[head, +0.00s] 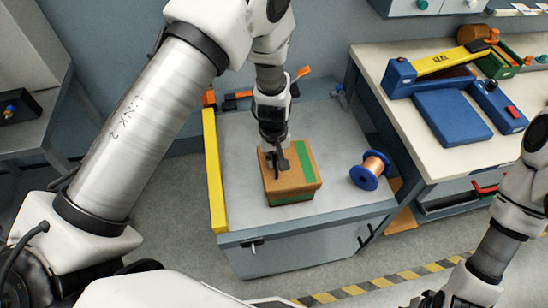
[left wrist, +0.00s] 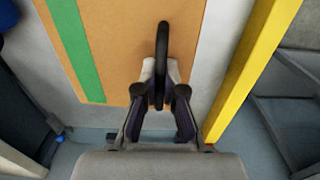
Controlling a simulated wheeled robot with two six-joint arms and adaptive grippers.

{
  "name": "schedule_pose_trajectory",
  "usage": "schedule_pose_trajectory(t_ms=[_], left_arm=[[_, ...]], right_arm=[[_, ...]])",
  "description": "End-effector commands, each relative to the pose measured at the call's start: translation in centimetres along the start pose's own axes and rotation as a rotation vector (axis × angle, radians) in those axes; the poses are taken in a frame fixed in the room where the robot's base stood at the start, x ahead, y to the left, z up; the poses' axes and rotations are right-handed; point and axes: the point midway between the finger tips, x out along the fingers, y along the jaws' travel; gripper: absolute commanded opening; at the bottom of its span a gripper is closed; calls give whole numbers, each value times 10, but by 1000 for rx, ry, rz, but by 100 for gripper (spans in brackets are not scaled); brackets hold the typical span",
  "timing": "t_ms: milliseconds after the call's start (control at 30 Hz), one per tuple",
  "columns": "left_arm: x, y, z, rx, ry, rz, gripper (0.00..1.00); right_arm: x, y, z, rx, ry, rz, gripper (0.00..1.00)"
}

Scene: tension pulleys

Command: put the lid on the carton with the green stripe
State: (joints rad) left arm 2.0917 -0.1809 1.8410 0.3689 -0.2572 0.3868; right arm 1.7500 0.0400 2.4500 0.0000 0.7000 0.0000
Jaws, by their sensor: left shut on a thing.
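The carton (head: 292,199) is a brown box with a green stripe on its front, standing on the grey cabinet top. A brown lid (head: 289,184) with a green stripe (head: 304,161) lies over its top; I cannot tell whether it is fully seated or slightly above. My left gripper (head: 276,163) points down over the lid and is shut on its dark handle. In the left wrist view the gripper (left wrist: 160,92) pinches the black handle (left wrist: 162,48), with the lid (left wrist: 118,40) below. My right arm shows at the right edge, but its fingers are out of view.
A yellow bar (head: 214,170) runs along the cabinet top's left edge. A copper wire spool (head: 371,171) with blue flanges stands right of the carton. Orange and black tools (head: 240,97) lie behind. A bench (head: 410,113) at right carries blue fixtures. Bare top surrounds the carton.

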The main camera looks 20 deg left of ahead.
Motion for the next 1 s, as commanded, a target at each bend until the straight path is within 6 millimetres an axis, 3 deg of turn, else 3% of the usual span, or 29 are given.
schedule_pose_trajectory(t_ms=[67, 100, 167, 567, 1000], left_arm=[[0, 0, 0, 0, 0, 0, 0], [0, 0, 0, 0, 0, 0, 18], [0, 0, 0, 0, 0, 0, 37], [-8, 0, -1, 0, 2, 1, 37], [-106, 1, -1, 0, 2, 1, 37]], right_arm=[[0, 0, 0, 0, 0, 0, 35], [0, 0, 0, 0, 0, 0, 35], [0, 0, 0, 0, 0, 0, 35], [0, 0, 0, 0, 0, 0, 35], [0, 0, 0, 0, 0, 0, 35]])
